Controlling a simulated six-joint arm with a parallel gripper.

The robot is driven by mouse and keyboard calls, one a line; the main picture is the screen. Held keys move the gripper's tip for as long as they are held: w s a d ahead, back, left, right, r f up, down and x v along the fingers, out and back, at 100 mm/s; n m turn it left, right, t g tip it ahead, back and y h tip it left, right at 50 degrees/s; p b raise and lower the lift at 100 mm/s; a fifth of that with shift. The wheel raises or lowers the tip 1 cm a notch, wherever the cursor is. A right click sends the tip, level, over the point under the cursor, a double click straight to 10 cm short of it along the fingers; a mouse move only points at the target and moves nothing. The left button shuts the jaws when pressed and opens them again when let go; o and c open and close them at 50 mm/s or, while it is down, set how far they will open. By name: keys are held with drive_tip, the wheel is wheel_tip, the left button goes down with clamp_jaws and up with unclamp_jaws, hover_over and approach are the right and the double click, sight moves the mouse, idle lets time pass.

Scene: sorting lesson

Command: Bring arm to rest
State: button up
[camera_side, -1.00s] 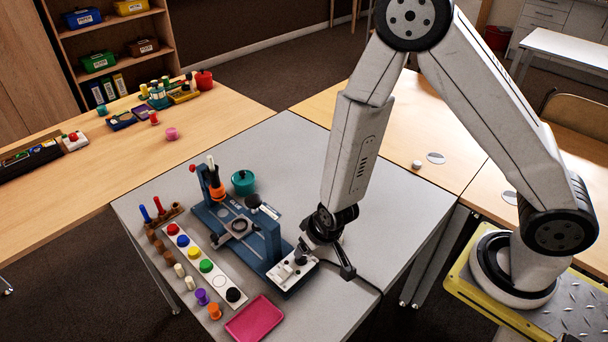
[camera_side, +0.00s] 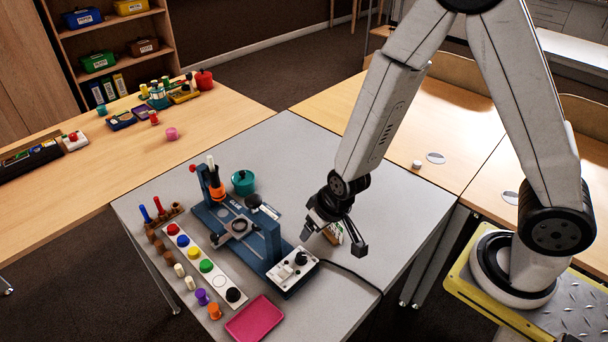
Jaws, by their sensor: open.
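My gripper (camera_side: 334,243) is open and hangs above the right part of the grey table (camera_side: 400,205). Nothing shows between its fingers. It is to the right of the white control box (camera_side: 291,271) with a black knob and apart from it. Behind the fingers a small tan and green thing (camera_side: 334,232) shows in part; I cannot tell what it is. My arm reaches down from the upper right.
A blue fixture (camera_side: 262,240) with an orange piece (camera_side: 217,190) stands left of my gripper. A white strip (camera_side: 220,281) with coloured discs, a pink tray (camera_side: 254,317) and a teal pot (camera_side: 243,182) are near it. A black cable (camera_side: 352,274) crosses the table. The table's right side is clear.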

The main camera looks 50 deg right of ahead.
drive_tip(key=s+d+r+g, duration=0.1)
drive_tip(key=s+d+r, duration=0.5)
drive_tip(key=r, duration=0.5)
drive_tip(key=shift+d+n, duration=0.4)
drive_tip(key=shift+d, duration=0.65)
drive_tip(key=shift+f, duration=0.1)
